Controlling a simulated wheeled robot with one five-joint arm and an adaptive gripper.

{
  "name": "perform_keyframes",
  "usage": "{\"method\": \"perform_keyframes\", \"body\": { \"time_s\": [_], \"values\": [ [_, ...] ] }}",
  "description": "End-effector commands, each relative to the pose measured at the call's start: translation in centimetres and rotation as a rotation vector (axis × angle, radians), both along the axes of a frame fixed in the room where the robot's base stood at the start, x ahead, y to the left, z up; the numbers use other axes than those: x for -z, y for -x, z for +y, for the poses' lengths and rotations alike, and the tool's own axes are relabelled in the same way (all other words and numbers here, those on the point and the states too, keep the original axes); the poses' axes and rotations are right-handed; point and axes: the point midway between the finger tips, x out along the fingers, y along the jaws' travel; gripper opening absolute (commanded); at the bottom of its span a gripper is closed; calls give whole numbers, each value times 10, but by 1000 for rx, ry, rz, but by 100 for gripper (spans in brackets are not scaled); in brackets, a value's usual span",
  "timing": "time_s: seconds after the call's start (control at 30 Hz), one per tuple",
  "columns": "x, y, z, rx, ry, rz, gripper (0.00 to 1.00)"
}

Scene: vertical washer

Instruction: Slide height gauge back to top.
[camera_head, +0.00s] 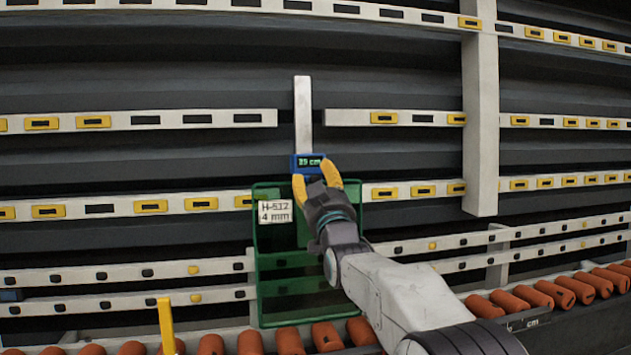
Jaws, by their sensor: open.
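The height gauge is a blue block (309,165) with a green readout that looks like "35 cm". It sits at the lower end of a white vertical bar (303,110), which runs up through a gap in a slotted white rail. My gripper (317,188) has two yellow fingertips, spread apart, just below and at the sides of the blue block. Whether a fingertip touches the block, I cannot tell. My gripper hides part of the block's lower edge.
A green transparent panel (284,288) labelled "H-512 4 mm" stands behind and below my gripper. White slotted rails (180,118) with yellow inserts cross the dark wall. A white post (480,120) stands at right. Orange rollers (328,337) line the bottom; a yellow upright (166,325) stands lower left.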

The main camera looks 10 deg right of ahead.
Motion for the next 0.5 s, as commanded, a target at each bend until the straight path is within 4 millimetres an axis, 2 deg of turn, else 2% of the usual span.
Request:
{"method": "perform_keyframes", "body": {
  "time_s": [0.5],
  "values": [
    [-1,-4,0,0,0,1,49]
  ]
}}
